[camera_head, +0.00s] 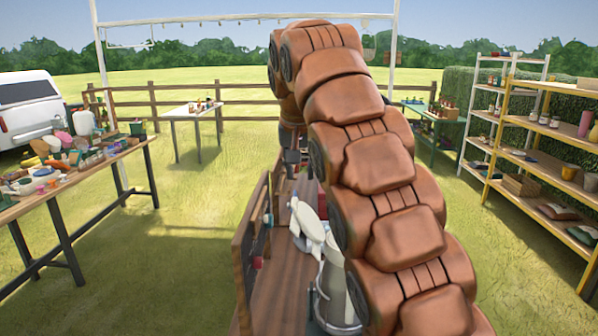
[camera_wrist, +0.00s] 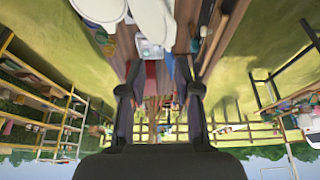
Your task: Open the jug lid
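A pale metal jug (camera_head: 334,285) stands on the wooden table, partly hidden behind my arm in the head view. A white rounded piece (camera_head: 308,222) shows at its upper left; I cannot tell whether this is the lid. In the wrist view, which looks upside down, white rounded surfaces (camera_wrist: 152,18) that seem to belong to the jug show at the top edge, cut off by the frame. My gripper (camera_wrist: 161,88) is open, its two dark fingers apart with nothing between them. In the head view it is mostly hidden beyond my arm.
The wooden table (camera_head: 275,285) has an upright wooden board (camera_head: 250,235) along its left side. A cluttered table (camera_head: 130,150) stands at left, and yellow shelves (camera_head: 545,165) at right. Open grass (camera_head: 180,250) lies between.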

